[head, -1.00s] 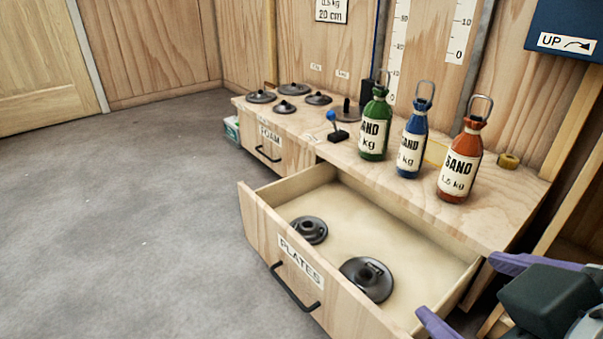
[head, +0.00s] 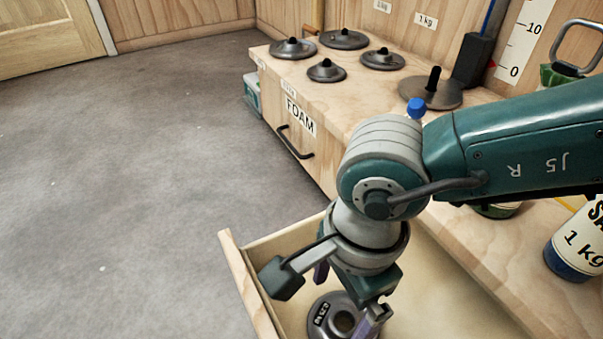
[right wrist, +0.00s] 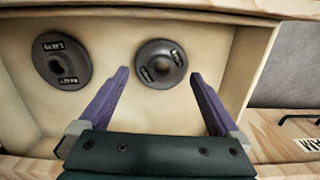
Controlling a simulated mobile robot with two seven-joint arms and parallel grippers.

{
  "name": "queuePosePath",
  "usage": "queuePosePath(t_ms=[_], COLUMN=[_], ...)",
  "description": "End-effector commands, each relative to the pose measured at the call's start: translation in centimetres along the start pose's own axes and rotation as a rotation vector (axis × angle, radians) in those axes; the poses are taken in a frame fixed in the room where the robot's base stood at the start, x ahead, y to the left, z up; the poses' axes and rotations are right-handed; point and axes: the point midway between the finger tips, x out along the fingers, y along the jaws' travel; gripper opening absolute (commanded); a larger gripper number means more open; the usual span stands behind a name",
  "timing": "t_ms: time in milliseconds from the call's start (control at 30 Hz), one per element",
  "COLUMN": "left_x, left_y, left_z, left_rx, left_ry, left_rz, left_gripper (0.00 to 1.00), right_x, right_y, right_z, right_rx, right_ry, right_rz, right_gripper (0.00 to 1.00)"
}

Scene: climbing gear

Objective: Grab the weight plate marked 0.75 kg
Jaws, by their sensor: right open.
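The open drawer (right wrist: 205,25) holds two dark grey round plates with centre holes and small labels I cannot read. In the right wrist view the smaller plate (right wrist: 150,52) lies ahead between my right gripper's fingertips (right wrist: 160,73). The larger plate (right wrist: 45,62) lies to its left, outside the fingers. In the head view my open right gripper (head: 346,297) is over the drawer, above the smaller plate (head: 328,300), partly covering it; the larger plate is not in view. The gripper holds nothing. I cannot tell which plate is 0.75 kg. My left gripper is not in view.
Several dark plates (head: 383,60) sit on the wooden bench top, with a disc with a post (head: 432,93). The FOAM drawer (head: 298,128) is shut. A blue-based sand bottle (head: 580,240) stands at right. The grey floor (head: 130,170) at left is clear.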

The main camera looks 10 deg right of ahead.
Motion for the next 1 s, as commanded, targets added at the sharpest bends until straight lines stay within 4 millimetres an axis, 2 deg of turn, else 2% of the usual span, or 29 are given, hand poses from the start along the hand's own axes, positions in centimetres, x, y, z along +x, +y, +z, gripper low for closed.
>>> queuePosePath(t_ms=[33,133,400,567,833,1000], left_x=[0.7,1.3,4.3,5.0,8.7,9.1], left_y=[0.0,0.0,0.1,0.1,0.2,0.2], left_z=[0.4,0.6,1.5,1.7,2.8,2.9], left_rx=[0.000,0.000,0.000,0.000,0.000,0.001], left_ry=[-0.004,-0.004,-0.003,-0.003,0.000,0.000], left_rz=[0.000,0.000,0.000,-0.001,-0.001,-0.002], left_gripper=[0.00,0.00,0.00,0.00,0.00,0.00], right_x=[0.6,1.2,5.1,5.9,9.8,10.4], right_y=[-0.3,-0.4,-0.3,-0.3,-0.1,0.0], right_z=[-1.0,-1.8,-2.0,-2.1,-2.5,-2.6], right_rx=[-0.014,-0.025,-0.025,-0.024,-0.024,-0.023], right_ry=[0.037,0.069,0.066,0.064,0.063,0.063], right_rz=[-0.002,0.000,0.001,0.000,0.001,0.002], right_gripper=[0.99,0.99,0.99,0.99,0.99,0.99])
